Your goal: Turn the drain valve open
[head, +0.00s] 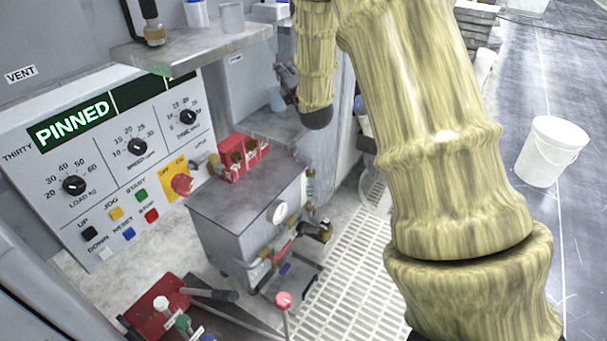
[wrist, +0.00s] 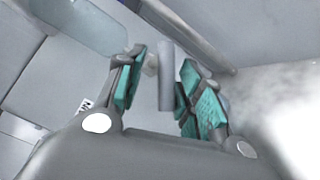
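My gripper (wrist: 163,80) shows in the wrist view, its two teal-padded fingers apart. A grey upright bar (wrist: 166,72) shows between the fingers, with gaps on both sides; I cannot tell whether it is the drain valve's handle. In the head view, a red handle (head: 280,251) and a blue handle (head: 285,268) are among the fittings low on the front of the grey tank (head: 232,215). No label there is readable, so I cannot tell which is the drain valve. My gripper cannot be made out in the head view; my arm fills the upper middle and right.
The control panel (head: 110,165) reads "PINNED" at left. A metal shelf (head: 195,50) juts out above it. A red box (head: 243,158) sits on the tank. A red-knobbed lever (head: 284,300) stands at the front. A white bucket (head: 550,152) stands on the floor at right.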

